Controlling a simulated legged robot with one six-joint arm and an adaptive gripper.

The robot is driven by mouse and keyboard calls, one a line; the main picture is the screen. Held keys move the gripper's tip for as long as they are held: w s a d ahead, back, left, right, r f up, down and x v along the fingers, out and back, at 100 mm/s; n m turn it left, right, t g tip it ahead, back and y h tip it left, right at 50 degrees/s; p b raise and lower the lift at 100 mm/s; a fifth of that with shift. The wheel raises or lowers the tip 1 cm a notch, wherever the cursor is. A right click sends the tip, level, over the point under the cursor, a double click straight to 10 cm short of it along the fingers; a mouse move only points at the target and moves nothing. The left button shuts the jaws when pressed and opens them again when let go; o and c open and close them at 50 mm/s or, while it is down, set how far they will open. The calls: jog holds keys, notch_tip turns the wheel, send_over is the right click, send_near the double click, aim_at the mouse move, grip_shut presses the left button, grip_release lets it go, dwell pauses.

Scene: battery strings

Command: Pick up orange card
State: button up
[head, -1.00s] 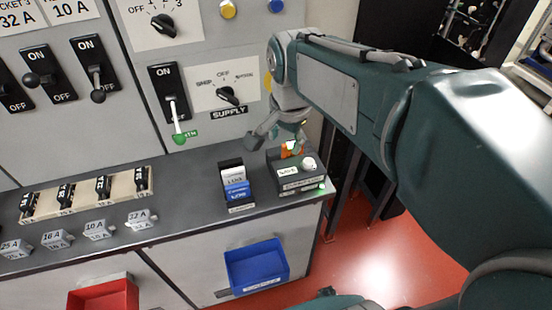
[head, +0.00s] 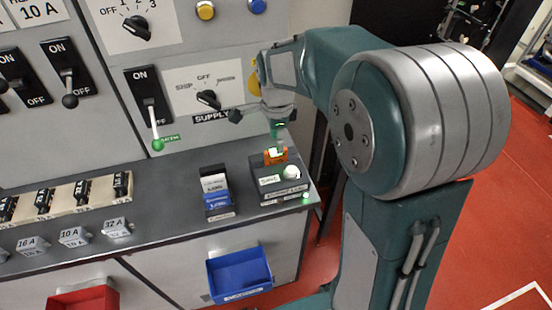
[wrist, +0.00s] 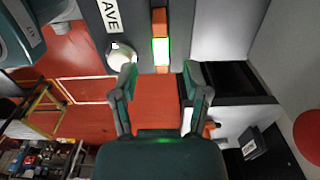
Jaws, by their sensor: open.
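The orange card (head: 283,154) stands upright in the dark slotted box at the right end of the grey counter. In the wrist view the card (wrist: 159,19) is an orange strip with a bright white patch edged in green. My gripper (head: 277,142) is just above the card, partly hidden by its own links. In the wrist view my gripper (wrist: 160,76) has its two fingers spread, with the card just beyond and between the fingertips. Nothing is held.
A white round knob (head: 291,172) sits on the box beside the card. A holder with white and blue cards (head: 215,188) stands to the left. The panel with the green-tipped lever (head: 157,144) rises behind. A blue bin (head: 239,272) hangs below the counter.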

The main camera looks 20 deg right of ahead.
aim_at(274, 151)
notch_tip(274, 151, down, 4)
jog(key=shift+w+f, duration=0.1)
jog(key=shift+a+f, duration=0.2)
jog(key=shift+a, duration=0.1)
jog(key=shift+d, duration=0.25)
grip_shut()
jog(key=shift+a+r, duration=0.1)
jog(key=shift+r, duration=0.35)
notch_tip(274, 151, up, 2)
jog(key=shift+r, duration=0.15)
jog(key=s+a+r, duration=0.8)
jog(key=a+r, duration=0.2)
jog(key=a, duration=0.1)
jog(key=shift+s, duration=0.3)
